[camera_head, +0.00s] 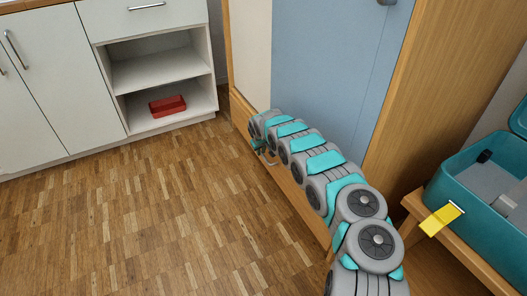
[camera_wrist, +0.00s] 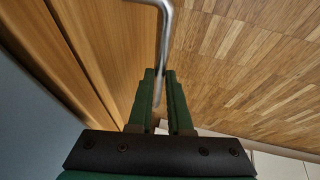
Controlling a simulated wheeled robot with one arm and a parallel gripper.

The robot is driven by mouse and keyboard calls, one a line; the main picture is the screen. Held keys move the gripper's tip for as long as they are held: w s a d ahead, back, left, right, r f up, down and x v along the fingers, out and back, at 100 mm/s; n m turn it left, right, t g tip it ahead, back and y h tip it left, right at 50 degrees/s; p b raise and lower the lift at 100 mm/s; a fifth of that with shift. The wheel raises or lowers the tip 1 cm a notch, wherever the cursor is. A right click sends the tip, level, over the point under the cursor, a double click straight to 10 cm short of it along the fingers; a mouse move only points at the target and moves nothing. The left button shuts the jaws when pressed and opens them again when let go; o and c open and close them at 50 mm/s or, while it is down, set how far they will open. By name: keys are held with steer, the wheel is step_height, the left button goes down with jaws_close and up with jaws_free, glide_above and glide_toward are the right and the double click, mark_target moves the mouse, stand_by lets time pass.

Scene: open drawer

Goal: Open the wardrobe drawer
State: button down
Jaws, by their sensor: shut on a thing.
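The wardrobe (camera_head: 325,75) has a blue door panel and wooden sides. Its low wooden drawer front (camera_head: 293,193) runs along the bottom, partly behind my arm. In the wrist view the wooden front (camera_wrist: 95,45) fills the left side. A bent grey metal handle (camera_wrist: 165,22) passes between the fingers of my gripper (camera_wrist: 160,75), which is shut on it. In the head view my gripper (camera_head: 262,150) is small and low at the drawer's far end, largely hidden by my arm. I cannot tell how far the drawer stands out.
Parquet floor (camera_head: 140,220) is clear left of the wardrobe. White cabinets (camera_head: 40,80) stand at the back left, with a red tray (camera_head: 168,105) on an open shelf. At the right, a teal case (camera_head: 480,215) with a yellow tag (camera_head: 440,220) sits on a wooden bench.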

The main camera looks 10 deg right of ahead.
steer(key=s+a+b, duration=0.3)
steer(key=s+a, duration=0.1)
steer(key=a, duration=0.9)
steer(key=s+a+b, duration=0.4)
steer(key=a, duration=0.9)
steer(key=shift+s+a, duration=0.25)
steer(key=shift+s, duration=0.05)
steer(key=c, duration=0.8)
jaws_free()
steer(key=shift+c, duration=0.2)
steer(key=shift+r, duration=0.1)
steer(key=v, duration=0.7)
steer(key=shift+r+p, duration=0.25)
steer(key=shift+p, duration=0.15)
steer(key=shift+s, duration=0.1)
